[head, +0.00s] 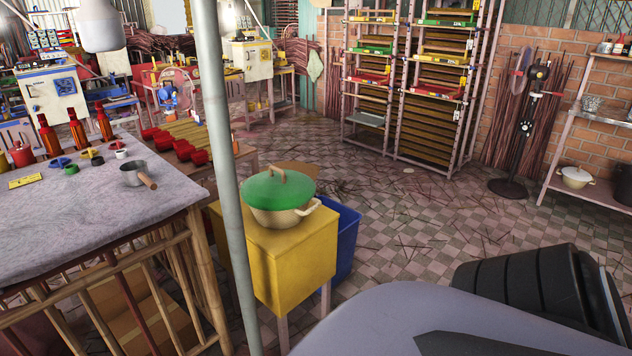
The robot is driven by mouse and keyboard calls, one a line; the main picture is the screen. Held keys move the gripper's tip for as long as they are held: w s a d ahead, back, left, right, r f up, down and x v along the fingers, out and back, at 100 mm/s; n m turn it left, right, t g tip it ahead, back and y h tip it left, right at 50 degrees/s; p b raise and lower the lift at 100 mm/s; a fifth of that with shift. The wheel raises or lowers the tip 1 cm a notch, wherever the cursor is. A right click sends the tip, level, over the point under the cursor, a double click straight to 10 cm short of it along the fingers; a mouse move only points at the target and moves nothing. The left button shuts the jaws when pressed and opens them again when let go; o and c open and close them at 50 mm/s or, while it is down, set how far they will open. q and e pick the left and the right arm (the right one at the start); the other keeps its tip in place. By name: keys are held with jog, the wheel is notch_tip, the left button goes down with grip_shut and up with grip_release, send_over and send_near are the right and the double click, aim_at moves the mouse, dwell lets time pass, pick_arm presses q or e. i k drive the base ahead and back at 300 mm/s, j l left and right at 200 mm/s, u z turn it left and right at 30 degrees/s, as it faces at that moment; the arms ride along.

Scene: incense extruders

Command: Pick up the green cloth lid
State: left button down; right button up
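The green lid (265,190) is domed, with a small brown handle on top. It sits on a cream pot (284,218) with a side handle at its right. The pot stands on a yellow box-like stand (290,262) in the middle of the view. The lid looks seated on the pot and slightly tilted toward me. Neither of my grippers is in view, and nothing touches the lid.
A grey pole (229,200) rises just left of the pot. A blue bin (346,240) stands behind the yellow stand. A cloth-covered table (80,215) with bottles and a saucepan (133,176) fills the left. Tiled floor (420,225) lies open to the right.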

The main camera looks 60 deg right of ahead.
aim_at(275, 188)
jog(key=z, duration=1.6)
jog(key=i+l+u, duration=0.25)
jog(key=i+l, duration=0.2)
jog(key=l, duration=0.15)
jog(key=i+l+u, duration=0.25)
jog(key=i+l, duration=0.2)
jog(key=l, duration=0.2)
jog(key=i+l+u, duration=0.15)
jog(key=l, duration=0.25)
jog(key=i+l+u, duration=0.1)
jog(key=l, duration=0.25)
jog(key=i, duration=0.1)
